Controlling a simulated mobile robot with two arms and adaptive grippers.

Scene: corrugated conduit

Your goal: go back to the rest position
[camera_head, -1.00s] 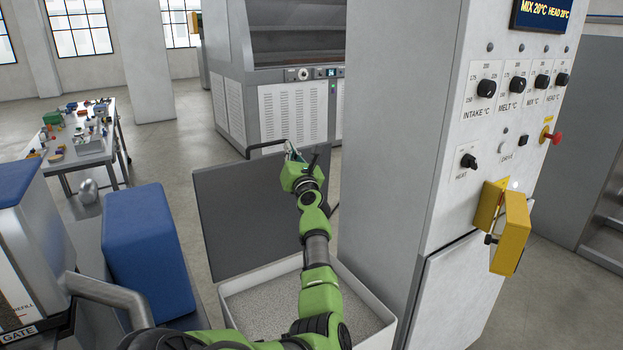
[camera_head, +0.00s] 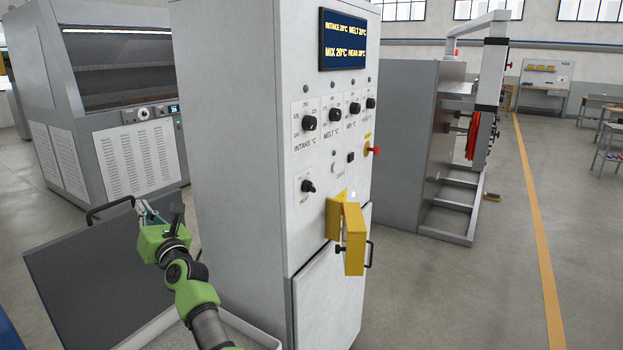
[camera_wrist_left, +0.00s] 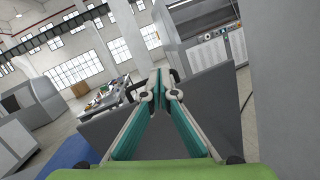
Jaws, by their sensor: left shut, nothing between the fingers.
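My left gripper (camera_head: 146,213) is on the end of the green arm that rises from the bottom left of the head view. It is beside the left side of the tall control cabinet (camera_head: 236,200), apart from it, in front of a raised dark grey lid (camera_head: 85,275). In the left wrist view the two fingers of the left gripper (camera_wrist_left: 159,80) meet at their tips with nothing between them. The lid's grey panel (camera_wrist_left: 205,120) lies beyond them. My right gripper is in no view.
An open bin (camera_head: 240,330) with grey granules is under my left arm. A yellow box (camera_head: 354,240) juts from the cabinet front, below several knobs and a red button (camera_head: 374,150). A large grey machine (camera_head: 120,120) stands behind left.

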